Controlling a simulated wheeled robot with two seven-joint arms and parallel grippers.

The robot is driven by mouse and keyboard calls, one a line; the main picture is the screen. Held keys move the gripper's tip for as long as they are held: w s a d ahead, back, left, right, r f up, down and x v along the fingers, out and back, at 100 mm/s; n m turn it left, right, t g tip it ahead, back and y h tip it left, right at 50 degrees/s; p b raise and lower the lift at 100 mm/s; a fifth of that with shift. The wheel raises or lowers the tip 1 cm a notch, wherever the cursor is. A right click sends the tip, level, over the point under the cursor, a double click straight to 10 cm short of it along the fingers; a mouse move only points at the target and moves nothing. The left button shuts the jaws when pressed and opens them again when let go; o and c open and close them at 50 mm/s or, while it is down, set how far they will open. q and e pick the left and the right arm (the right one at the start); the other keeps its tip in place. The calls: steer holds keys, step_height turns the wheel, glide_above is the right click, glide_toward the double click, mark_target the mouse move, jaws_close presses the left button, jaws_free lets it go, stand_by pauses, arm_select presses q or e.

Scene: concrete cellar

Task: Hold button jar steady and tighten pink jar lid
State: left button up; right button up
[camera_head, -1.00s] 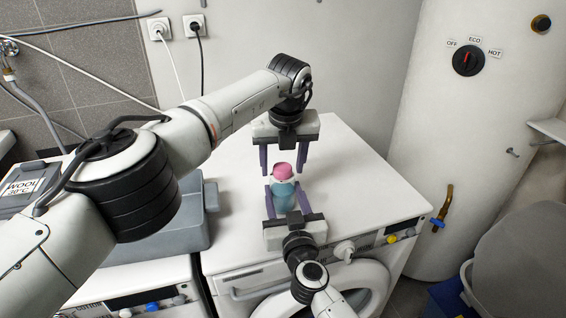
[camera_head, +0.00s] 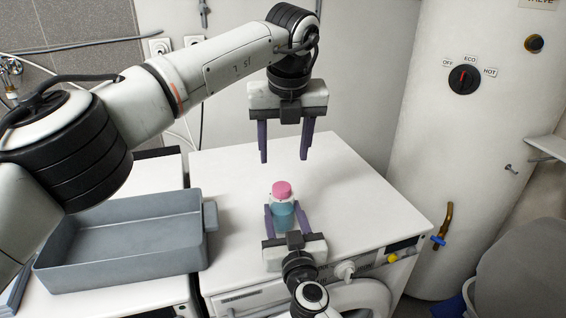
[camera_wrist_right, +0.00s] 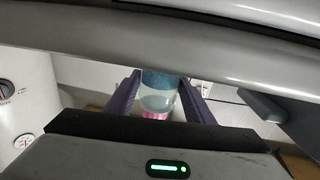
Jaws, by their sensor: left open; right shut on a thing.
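The button jar (camera_head: 283,214) is a clear jar with blue-green contents, upright on the white washing machine top. Its pink lid (camera_head: 282,189) sits on top. My right gripper (camera_head: 284,212) is shut on the jar's body from the near side, one finger on each side. The right wrist view shows the jar (camera_wrist_right: 158,92) between the fingers, with the pink lid (camera_wrist_right: 155,115) partly visible past the gripper body. My left gripper (camera_head: 285,155) is open and empty, pointing down above and beyond the jar, clear of the lid.
A grey-blue tray (camera_head: 130,252) stands on the left machine, its right end close to the jar's machine. The washing machine top (camera_head: 345,190) is clear right of the jar. A white boiler (camera_head: 470,140) stands at the right.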

steer(key=o, duration=1.4)
